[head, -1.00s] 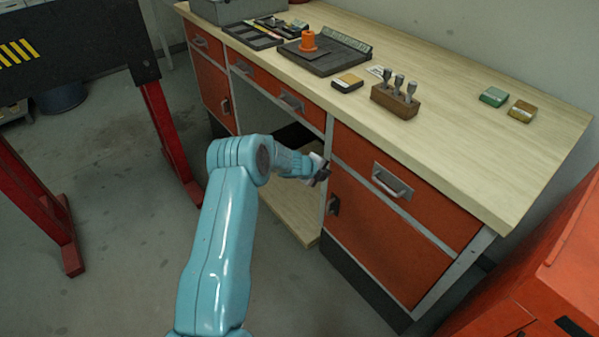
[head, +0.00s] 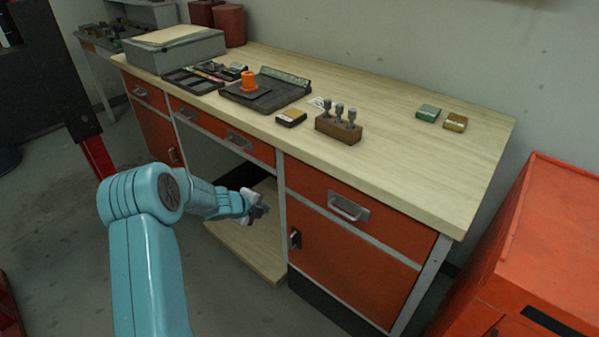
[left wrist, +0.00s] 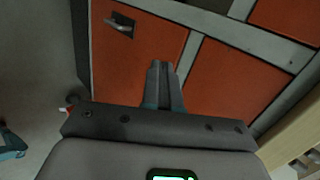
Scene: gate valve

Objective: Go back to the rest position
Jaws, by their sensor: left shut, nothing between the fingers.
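My left gripper (head: 257,208) is shut and empty. In the head view it is at the end of my blue left arm, in front of the open knee space of the workbench (head: 390,165). In the left wrist view my left gripper (left wrist: 161,68) points toward orange bench fronts, its two fingers together. The orange cabinet door (left wrist: 140,50) with its handle shows there and looks closed. No gate valve can be made out. My right gripper is not in view.
An orange cabinet (head: 530,250) stands at the right. On the bench top are a grey box (head: 175,50), a dark plate with an orange part (head: 249,82) and a wooden block (head: 338,128) with several tools. A lower shelf (head: 245,250) lies under the bench. Open floor is at the left.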

